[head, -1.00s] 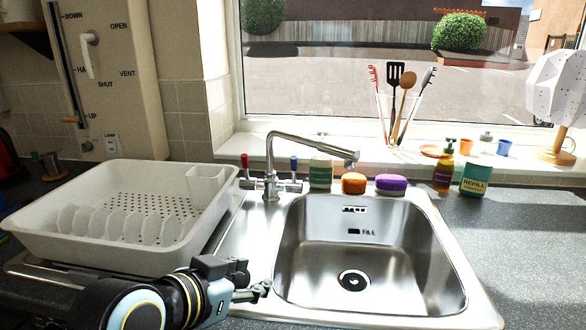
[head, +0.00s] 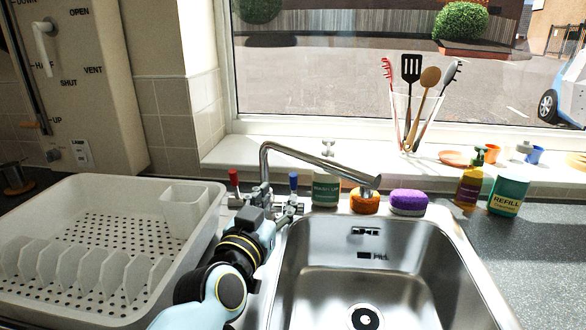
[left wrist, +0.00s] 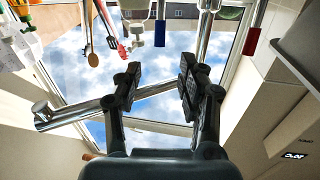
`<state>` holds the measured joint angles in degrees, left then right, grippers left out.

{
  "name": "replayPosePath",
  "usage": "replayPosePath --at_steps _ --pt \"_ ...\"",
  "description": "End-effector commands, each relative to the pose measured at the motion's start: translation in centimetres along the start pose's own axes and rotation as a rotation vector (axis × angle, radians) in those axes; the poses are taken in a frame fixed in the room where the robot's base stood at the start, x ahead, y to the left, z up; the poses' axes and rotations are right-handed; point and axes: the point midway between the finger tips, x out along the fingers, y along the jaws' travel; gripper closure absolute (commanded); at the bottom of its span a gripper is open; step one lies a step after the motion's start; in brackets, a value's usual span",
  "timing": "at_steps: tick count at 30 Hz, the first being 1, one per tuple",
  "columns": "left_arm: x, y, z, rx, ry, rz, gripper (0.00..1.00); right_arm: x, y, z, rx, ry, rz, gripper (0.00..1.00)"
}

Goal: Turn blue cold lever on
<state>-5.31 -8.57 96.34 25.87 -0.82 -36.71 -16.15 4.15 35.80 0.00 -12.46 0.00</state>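The blue lever (head: 293,182) stands upright on the right side of the chrome mixer tap (head: 264,165). The red lever (head: 233,183) stands upright on its left side. My left gripper (head: 284,211) is close in front of the tap's base, just below the blue lever. In the left wrist view its two fingers (left wrist: 158,75) are apart with nothing gripped. That view looks upside down: the blue lever (left wrist: 160,32) hangs beyond the gap between the fingers, apart from them, and the red lever (left wrist: 252,40) is to the right. My right gripper is not in view.
The steel sink (head: 400,255) is empty at the right. A white dish rack (head: 105,205) stands close left of my arm. The tap's spout (head: 330,168) reaches right.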

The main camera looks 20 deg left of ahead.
Motion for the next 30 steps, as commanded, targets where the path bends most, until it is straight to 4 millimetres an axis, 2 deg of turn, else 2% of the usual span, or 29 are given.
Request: replayPosePath --at_steps 5,9,15,21,29,30 --pt "2.6 0.0 -0.4 0.001 0.002 0.0 0.6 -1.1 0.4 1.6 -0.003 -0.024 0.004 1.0" --pt "5.5 0.0 -0.3 0.002 0.001 0.001 0.6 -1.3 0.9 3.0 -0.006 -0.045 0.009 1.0" --pt "8.9 0.0 0.0 0.001 0.001 0.001 0.6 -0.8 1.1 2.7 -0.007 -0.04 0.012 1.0" --pt "10.4 0.0 0.0 0.0 -0.001 0.001 0.6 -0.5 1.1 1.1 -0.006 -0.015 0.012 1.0" --pt "10.5 0.0 0.0 0.0 -0.001 0.001 0.6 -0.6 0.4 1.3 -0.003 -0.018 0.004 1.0" --pt "10.5 0.0 0.0 0.0 -0.001 0.001 0.64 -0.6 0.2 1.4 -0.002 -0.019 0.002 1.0"
